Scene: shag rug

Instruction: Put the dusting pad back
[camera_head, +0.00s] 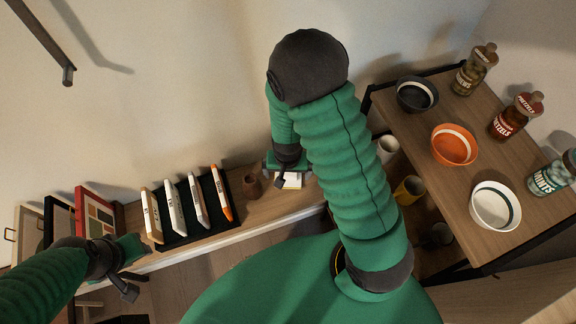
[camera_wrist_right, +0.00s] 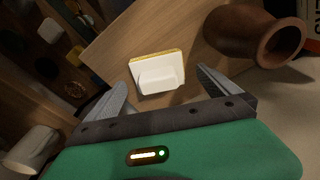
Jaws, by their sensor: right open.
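The dusting pad appears to be the white block with a raised white grip and a yellow edge (camera_wrist_right: 158,73) in the right wrist view. It rests on the wooden shelf, and a small part of it shows in the head view (camera_head: 291,181). My right gripper (camera_head: 283,175) is open, its two grey fingers (camera_wrist_right: 161,77) on either side of the pad's near part in the wrist view. I cannot tell whether they touch it. My left gripper (camera_head: 129,277) is at the lower left, away from the pad; its jaw opening is unclear.
A brown vase (camera_wrist_right: 252,34) stands right of the pad in the wrist view. Books in a dark rack (camera_head: 187,207) and picture frames (camera_head: 96,214) stand further left. A wooden cart (camera_head: 454,190) at right holds bowls and jars, with cups (camera_head: 409,190) below.

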